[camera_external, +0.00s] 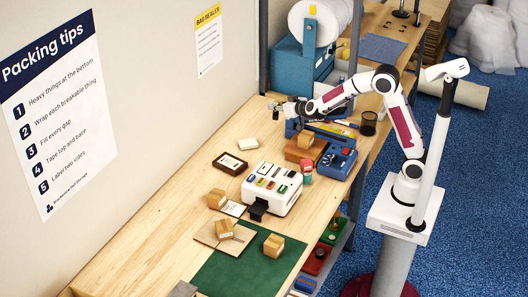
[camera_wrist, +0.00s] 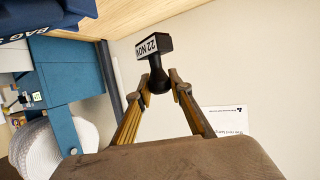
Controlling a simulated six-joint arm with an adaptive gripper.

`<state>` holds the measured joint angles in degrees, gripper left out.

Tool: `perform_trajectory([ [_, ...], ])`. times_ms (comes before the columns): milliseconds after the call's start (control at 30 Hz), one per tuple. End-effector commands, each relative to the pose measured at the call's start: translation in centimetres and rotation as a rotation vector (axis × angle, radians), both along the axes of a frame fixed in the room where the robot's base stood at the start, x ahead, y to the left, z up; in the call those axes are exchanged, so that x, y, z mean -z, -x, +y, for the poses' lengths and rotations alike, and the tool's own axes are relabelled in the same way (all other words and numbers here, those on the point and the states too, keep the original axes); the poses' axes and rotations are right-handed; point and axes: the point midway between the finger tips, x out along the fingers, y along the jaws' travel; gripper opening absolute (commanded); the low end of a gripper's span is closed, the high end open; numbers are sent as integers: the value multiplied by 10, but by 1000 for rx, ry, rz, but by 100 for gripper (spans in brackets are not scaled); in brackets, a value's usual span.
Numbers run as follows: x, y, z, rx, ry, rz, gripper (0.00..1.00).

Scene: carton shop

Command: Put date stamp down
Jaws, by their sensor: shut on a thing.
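The date stamp (camera_wrist: 154,62) is black with a white label reading "22 NOV". In the wrist view it sits between the two fingers of my gripper (camera_wrist: 156,92), which are shut on its dark handle. The label end points away from my palm. In the external view my gripper (camera_external: 284,108) is at the far part of the bench, near the wall side, with the stamp (camera_external: 275,114) small and dark at its tip. The stamp appears raised above the wooden bench (camera_external: 225,133); its exact height is hard to tell.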

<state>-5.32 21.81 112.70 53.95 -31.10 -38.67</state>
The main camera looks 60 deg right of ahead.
Motion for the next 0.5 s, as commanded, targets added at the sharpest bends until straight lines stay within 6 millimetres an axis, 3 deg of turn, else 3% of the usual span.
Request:
perform_trajectory([
  [500, 15, 17, 10, -142, 1, 1, 0],
])
